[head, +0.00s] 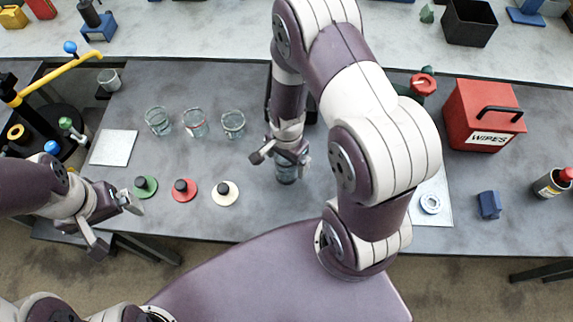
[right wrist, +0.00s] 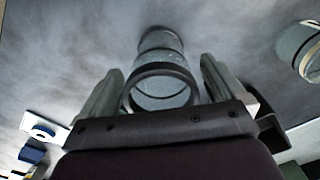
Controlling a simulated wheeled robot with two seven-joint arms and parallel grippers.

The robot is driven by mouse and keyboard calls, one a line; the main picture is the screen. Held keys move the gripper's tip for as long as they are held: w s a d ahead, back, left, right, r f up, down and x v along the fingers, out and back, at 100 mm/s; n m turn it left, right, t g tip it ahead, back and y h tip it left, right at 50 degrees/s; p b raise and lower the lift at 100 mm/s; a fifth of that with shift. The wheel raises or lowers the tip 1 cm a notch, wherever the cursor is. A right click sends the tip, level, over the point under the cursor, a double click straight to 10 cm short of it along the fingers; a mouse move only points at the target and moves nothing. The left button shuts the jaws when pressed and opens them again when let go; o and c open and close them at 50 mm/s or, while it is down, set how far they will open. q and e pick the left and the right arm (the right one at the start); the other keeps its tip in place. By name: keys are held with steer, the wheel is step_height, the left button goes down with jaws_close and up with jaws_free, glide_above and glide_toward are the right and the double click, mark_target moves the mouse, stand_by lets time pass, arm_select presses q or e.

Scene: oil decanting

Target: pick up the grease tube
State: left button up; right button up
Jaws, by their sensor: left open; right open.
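I cannot make out a grease tube for certain in either view. A dark bottle with a red cap and a pale label (head: 552,183) lies or leans at the bench's far right; its kind is unclear. My right gripper (head: 282,160) is open above the middle of the bench, its fingers on either side of a clear glass jar (head: 286,175). In the right wrist view the jar (right wrist: 160,88) stands between the two spread fingers (right wrist: 160,95), with no clear grip on it. My left gripper (head: 115,222) is open and empty by the bench's front left edge.
Three glass jars (head: 195,122) stand in a row behind green, red and cream discs with dark knobs (head: 184,190). A red wipes box (head: 485,115), a blue block (head: 489,205) and a white ring (head: 430,203) are at right. A yellow-armed device (head: 60,75) stands at left.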

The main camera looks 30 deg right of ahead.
steer(key=shift+w+f, duration=0.1)
steer(key=shift+f, duration=0.05)
steer(key=c, duration=1.3)
steer(key=shift+c, duration=0.2)
